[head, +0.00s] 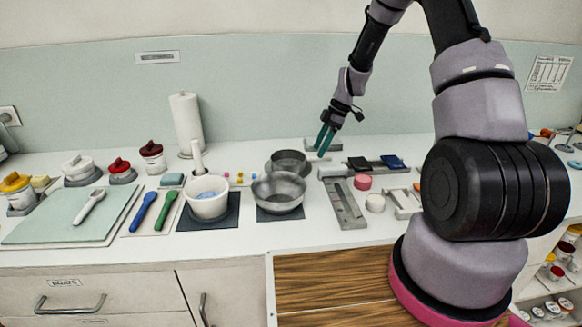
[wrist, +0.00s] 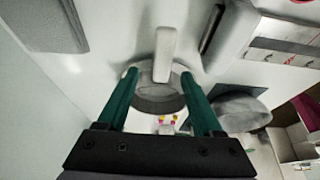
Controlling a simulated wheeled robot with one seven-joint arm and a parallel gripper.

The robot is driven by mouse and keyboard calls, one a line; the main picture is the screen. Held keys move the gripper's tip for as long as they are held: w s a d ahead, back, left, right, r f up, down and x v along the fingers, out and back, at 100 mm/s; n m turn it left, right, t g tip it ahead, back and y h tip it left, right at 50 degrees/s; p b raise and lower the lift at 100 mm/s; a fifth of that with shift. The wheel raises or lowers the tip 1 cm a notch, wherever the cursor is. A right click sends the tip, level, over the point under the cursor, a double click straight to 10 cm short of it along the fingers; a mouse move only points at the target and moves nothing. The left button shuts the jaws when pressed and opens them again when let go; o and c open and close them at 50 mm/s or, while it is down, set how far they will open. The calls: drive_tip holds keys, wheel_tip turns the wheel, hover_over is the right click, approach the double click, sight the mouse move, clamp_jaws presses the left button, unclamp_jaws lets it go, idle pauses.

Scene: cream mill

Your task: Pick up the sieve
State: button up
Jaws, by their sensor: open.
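The sieve (head: 287,158) is a round grey vessel at the back of the counter, behind a larger grey bowl (head: 279,192). In the wrist view the sieve (wrist: 160,104) shows a round rim and a pale, block-like handle (wrist: 164,52). My gripper (head: 323,145) is open and empty, with two green fingers pointing down just right of the sieve. In the wrist view the fingertips (wrist: 159,74) lie on either side of the sieve where the handle meets the rim. I cannot tell how high they are above it. The handle is hardly visible in the head view.
The bowl stands on a dark mat close in front of the sieve. A mortar with a pestle (head: 207,195) is to its left. A paper towel roll (head: 186,122) stands behind left. A grey slotted bar (head: 345,205) and a pink round piece (head: 362,182) lie to the right.

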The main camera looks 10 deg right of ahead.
sight(316, 157)
drive_tip(key=x, duration=0.4)
drive_tip(key=shift+s+f, duration=0.15)
drive_tip(key=shift+f, duration=0.25)
clamp_jaws()
drive_tip(key=shift+r, duration=0.1)
